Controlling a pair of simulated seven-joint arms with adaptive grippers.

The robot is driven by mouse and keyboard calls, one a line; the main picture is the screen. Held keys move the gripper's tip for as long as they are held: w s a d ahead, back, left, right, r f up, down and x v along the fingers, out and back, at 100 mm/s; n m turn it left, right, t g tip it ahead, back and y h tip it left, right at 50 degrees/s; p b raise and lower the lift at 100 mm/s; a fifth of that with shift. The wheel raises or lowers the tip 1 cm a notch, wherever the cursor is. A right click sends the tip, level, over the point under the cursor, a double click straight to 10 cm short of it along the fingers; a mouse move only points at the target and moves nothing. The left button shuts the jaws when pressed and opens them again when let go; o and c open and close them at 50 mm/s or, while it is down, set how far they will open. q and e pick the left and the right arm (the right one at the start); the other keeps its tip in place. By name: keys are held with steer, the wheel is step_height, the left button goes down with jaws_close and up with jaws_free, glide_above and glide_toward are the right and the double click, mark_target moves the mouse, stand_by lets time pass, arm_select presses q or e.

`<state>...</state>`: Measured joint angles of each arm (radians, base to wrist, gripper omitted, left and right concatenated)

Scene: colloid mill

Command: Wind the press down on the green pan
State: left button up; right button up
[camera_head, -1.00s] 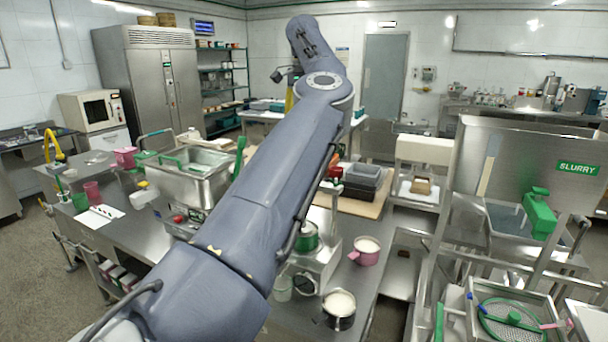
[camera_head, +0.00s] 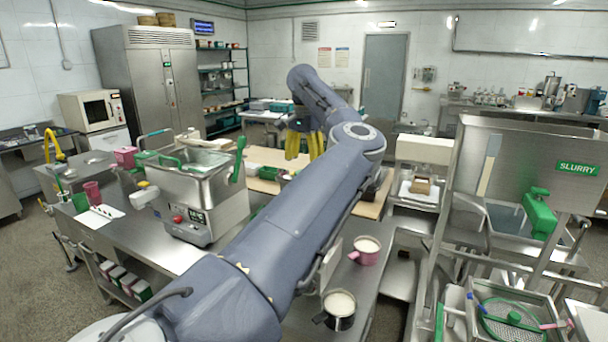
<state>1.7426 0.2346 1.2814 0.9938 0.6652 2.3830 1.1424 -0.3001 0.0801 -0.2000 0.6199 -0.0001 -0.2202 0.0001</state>
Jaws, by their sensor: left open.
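My left arm crosses the middle of the view from the bottom left. My left gripper (camera_head: 305,146), with yellow fingers, hangs open and empty over the far part of the bench. The green pan and most of the press are hidden behind my left arm. A pale strip beside the arm (camera_head: 331,268) may be part of the press. I cannot see the press handle or how the press stands to the pan. My right gripper is not in view.
A pink mug (camera_head: 366,250) and a dark-handled steel pot (camera_head: 339,309), both with white contents, stand right of my arm. A steel machine with a hopper (camera_head: 197,196) stands left of it. A slurry tank (camera_head: 520,165) is at the right.

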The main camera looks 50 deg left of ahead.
arm_select(q)
steer(key=shift+f, duration=2.45)
steer(key=shift+c, duration=0.4)
steer(key=c, duration=1.2)
steer(key=shift+m, duration=0.3)
